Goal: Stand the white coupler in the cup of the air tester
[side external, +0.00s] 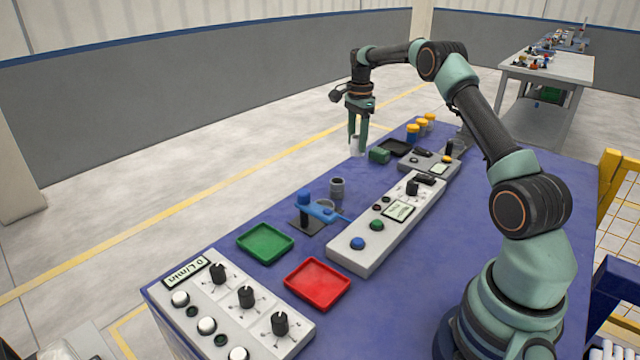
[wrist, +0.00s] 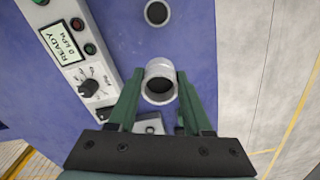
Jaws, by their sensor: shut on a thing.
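My gripper (side external: 357,146) is shut on the white coupler (side external: 357,150) near the table's far-left edge, with a finger on either side. The coupler appears upright; its height above the table is hard to judge. In the wrist view the white coupler (wrist: 159,69) sits between the green fingertips (wrist: 161,80), its dark open end facing the camera. The air tester is the long pale box (side external: 372,232) with a display, knob and buttons; its READY panel (wrist: 68,45) shows at left in the wrist view. A grey ring (side external: 325,205), perhaps the cup, is partly hidden by the blue lever (side external: 320,212).
A grey pipe piece (side external: 337,188) stands behind the blue lever. A green tray (side external: 265,243), a red tray (side external: 317,284) and a flow panel (side external: 230,310) lie nearer. A green part (side external: 379,155), a black tray (side external: 396,147) and yellow-capped containers (side external: 412,132) stand near my gripper.

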